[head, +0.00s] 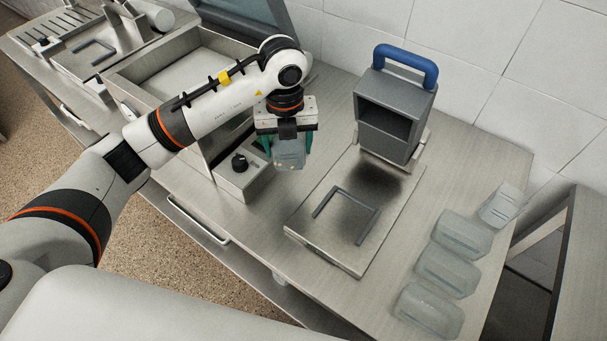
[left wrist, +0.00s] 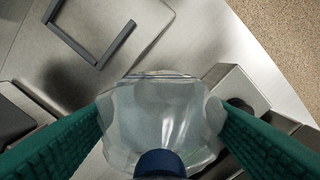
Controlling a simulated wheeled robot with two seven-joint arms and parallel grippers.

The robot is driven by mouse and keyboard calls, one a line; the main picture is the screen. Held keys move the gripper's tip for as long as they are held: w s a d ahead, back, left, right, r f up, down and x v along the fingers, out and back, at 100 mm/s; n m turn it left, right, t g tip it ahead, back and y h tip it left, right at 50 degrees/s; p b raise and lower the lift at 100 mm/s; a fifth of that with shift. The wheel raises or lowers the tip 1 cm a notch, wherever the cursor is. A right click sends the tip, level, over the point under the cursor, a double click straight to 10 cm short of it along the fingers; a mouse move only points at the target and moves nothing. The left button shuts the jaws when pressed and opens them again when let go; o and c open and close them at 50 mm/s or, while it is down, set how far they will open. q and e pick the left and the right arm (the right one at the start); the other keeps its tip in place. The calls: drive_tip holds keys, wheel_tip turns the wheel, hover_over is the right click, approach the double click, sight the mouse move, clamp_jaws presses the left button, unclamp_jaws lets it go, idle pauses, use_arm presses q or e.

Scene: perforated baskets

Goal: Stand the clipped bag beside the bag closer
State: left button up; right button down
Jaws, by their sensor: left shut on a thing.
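My left gripper (head: 287,144) has green fingers and is shut on a translucent bag (head: 290,158). The bag hangs below the fingers, above the table and left of the bag closer. In the left wrist view the clear bag (left wrist: 165,112) fills the space between the green fingers. A dark blue rounded piece (left wrist: 160,163), perhaps its clip, shows at the near end of the bag. The bag closer (head: 393,112) is a grey box with a blue handle, standing at the back of a steel plate (head: 335,240) with a U-shaped dark bracket (head: 352,210). My right gripper is out of view.
Several translucent bags (head: 447,271) lie in a row at the table's right side. A steel machine with a black knob (head: 240,163) stands at the left, its open lid (head: 243,20) behind. The tabletop between the steel plate and the row (head: 415,225) is clear.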

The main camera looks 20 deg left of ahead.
use_arm(q)
drive_tip(key=n, duration=0.2)
drive_tip(key=w+n, duration=0.1)
drive_tip(key=n, duration=0.2)
drive_tip(key=shift+w+d+n, duration=0.15)
drive_tip(key=shift+d+n, duration=0.15)
drive_tip(key=shift+n, duration=0.1)
drive_tip(key=n, duration=0.3)
drive_tip(key=shift+w+d+f+n, duration=0.15)
drive_tip(key=shift+w+n, duration=0.15)
drive_tip(key=shift+w, duration=0.05)
wheel_tip(320, 180, down, 9)
drive_tip(key=p, duration=0.2)
drive_tip(key=shift+f+p, duration=0.1)
drive_tip(key=shift+p, duration=0.2)
drive_tip(key=shift+f, duration=0.35)
drive_tip(key=shift+f, duration=0.15)
drive_tip(key=o, duration=1.1)
